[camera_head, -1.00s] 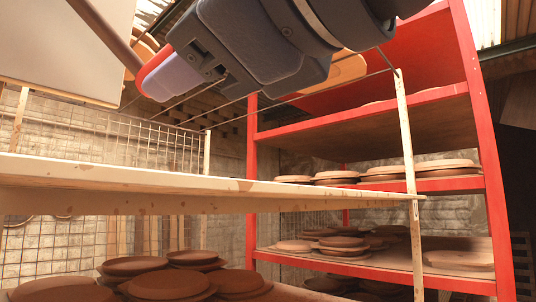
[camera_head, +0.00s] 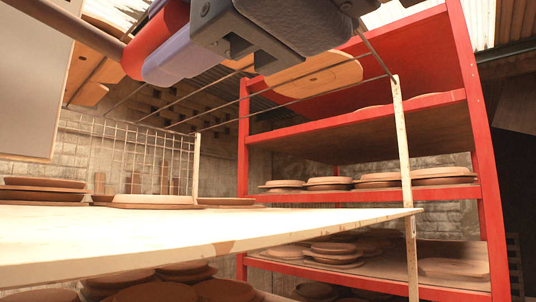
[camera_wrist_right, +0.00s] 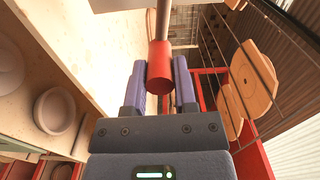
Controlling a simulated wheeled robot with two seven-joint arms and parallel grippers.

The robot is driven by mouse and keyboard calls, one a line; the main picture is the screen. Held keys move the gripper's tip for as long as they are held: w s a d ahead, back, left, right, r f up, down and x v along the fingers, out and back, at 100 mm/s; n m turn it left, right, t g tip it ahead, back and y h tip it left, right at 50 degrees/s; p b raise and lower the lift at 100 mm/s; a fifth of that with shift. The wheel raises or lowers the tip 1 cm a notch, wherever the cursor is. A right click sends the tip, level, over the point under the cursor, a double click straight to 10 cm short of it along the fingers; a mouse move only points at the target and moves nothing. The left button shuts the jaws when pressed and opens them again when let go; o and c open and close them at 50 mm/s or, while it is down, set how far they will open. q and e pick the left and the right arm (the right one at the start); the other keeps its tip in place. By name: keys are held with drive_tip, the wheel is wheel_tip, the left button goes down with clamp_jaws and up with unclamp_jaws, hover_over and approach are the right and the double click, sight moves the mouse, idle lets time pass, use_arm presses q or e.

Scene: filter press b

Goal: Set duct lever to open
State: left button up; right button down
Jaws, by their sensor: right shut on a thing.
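The duct lever is a brown-grey rod (camera_head: 75,28) with a red grip (camera_head: 155,38), slanting in from the upper left of the head view. In the wrist view the rod (camera_wrist_right: 163,22) ends in the red grip (camera_wrist_right: 160,66) between my fingers. My right gripper (camera_head: 165,48) is shut on the red grip; its purple fingers lie along both sides in the wrist view (camera_wrist_right: 164,80). The duct itself cannot be made out for certain. My left gripper is not in view.
A pale shelf (camera_head: 250,228) with brown discs runs below my right gripper. A red rack (camera_head: 470,110) with stacked discs stands at the right. Thin metal rods (camera_head: 330,88) and a pale post (camera_head: 404,150) are close by. A grey panel (camera_head: 30,85) hangs at the left.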

drive_tip(key=shift+r, duration=0.15)
drive_tip(key=shift+c, duration=2)
unclamp_jaws()
drive_tip(key=b+v, duration=0.3)
drive_tip(key=v, duration=0.7)
